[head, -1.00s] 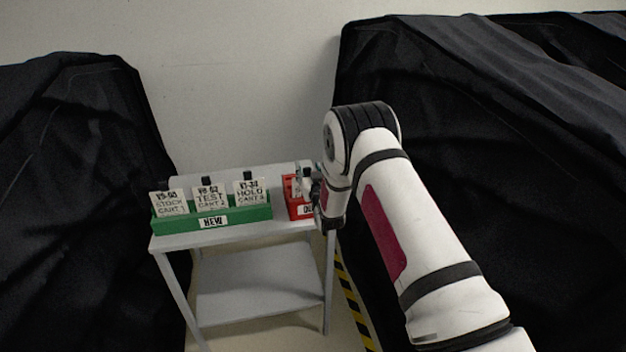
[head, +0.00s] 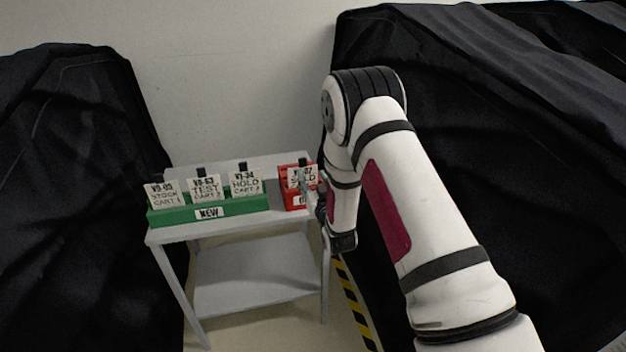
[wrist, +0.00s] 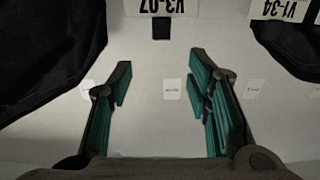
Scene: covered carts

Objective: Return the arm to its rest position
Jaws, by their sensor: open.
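My arm reaches in from the lower right in the head view. My gripper (head: 312,192) is at the right end of the small grey table, just in front of the red box (head: 292,201). A white tag with a black clip (head: 302,176) stands in the red box, partly hidden by my gripper. In the wrist view my gripper (wrist: 163,82) is open, with teal-lined fingers spread and nothing between them. The tag marked V3-07 (wrist: 165,6) shows upside down at the top edge, beyond the fingertips.
A green box (head: 235,207) labelled NEW holds three tags on the grey table (head: 190,231). Black covers drape large shapes at left (head: 75,190) and right (head: 480,110), the right one close to my arm. Yellow-black floor tape (head: 352,305) runs beside the table.

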